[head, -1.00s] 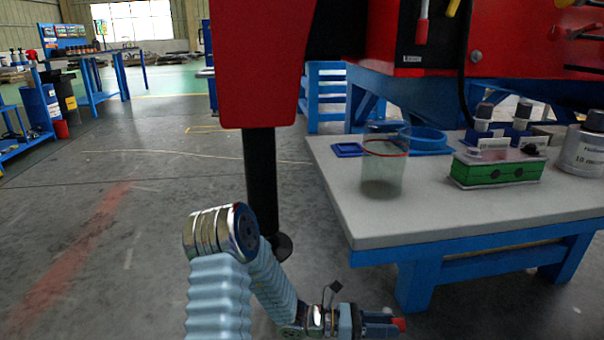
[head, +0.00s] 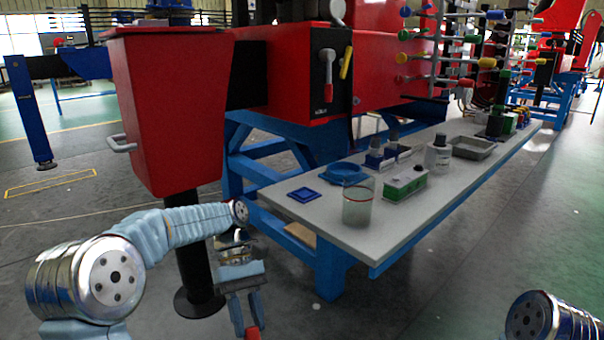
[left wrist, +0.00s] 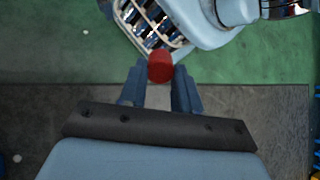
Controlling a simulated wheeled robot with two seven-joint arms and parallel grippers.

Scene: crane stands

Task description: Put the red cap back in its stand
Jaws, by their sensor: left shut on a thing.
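The red cap (head: 252,333) is held between the fingertips of my left gripper (head: 246,312), low in the head view, in front of the table's near left corner and off the table. In the left wrist view the red cap (left wrist: 160,67) sits at the tips of the two blue fingers (left wrist: 158,88), which are shut on it. I cannot tell which thing is the cap's stand. A rack with coloured knobs (head: 440,59) stands behind the table. Part of my right arm shows at the bottom right; its gripper is out of view.
A red bin-like body (head: 170,110) on a black post stands left. Floor at right is clear.

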